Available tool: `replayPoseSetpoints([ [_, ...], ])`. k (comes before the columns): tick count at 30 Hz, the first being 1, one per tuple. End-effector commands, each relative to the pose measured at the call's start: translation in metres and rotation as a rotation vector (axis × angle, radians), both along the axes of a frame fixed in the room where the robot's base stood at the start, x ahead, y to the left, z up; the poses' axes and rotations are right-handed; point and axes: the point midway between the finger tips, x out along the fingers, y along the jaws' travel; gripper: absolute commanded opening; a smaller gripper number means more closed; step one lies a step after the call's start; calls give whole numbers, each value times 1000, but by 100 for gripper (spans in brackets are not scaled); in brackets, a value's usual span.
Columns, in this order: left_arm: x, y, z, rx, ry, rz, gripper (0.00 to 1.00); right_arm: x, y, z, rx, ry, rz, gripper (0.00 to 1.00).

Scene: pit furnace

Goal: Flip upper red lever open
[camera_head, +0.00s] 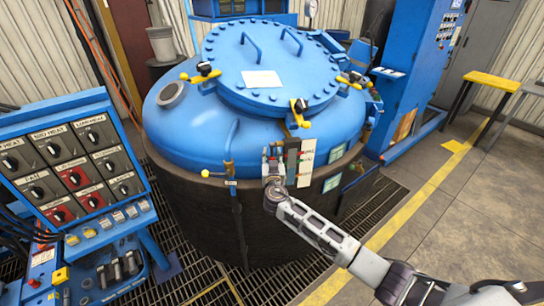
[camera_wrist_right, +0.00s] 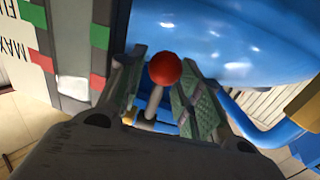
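In the right wrist view, the red lever shows as a round red ball knob (camera_wrist_right: 165,68) on a thin pale stem (camera_wrist_right: 153,102). My right gripper (camera_wrist_right: 157,80) is open, with one finger on each side of the knob and stem. Space shows between the stem and the finger pads. In the head view, my right gripper (camera_head: 272,158) is at the front of the blue furnace vessel (camera_head: 190,125), just left of a panel with white label plates (camera_head: 307,160). The knob cannot be made out there. My left gripper is out of view.
The panel beside the lever shows red and green marks (camera_wrist_right: 98,35) close to my finger. A blue pipe (camera_wrist_right: 265,130) runs on the other side. A switch console (camera_head: 75,165) stands left. Yellow-handled clamps (camera_head: 299,112) ring the lid.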

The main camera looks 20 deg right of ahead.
Motion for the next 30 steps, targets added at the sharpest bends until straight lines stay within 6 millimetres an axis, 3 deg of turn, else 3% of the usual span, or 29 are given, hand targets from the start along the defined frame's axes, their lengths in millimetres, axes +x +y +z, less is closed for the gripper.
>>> replayPoseSetpoints([
  [8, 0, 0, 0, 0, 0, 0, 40, 0, 0, 0, 0, 1, 0, 34],
  [16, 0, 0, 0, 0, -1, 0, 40, 0, 0, -1, 0, 1, 0, 0],
  [30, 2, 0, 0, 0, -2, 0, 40, 6, 0, -1, 2, 18, -1, 0],
])
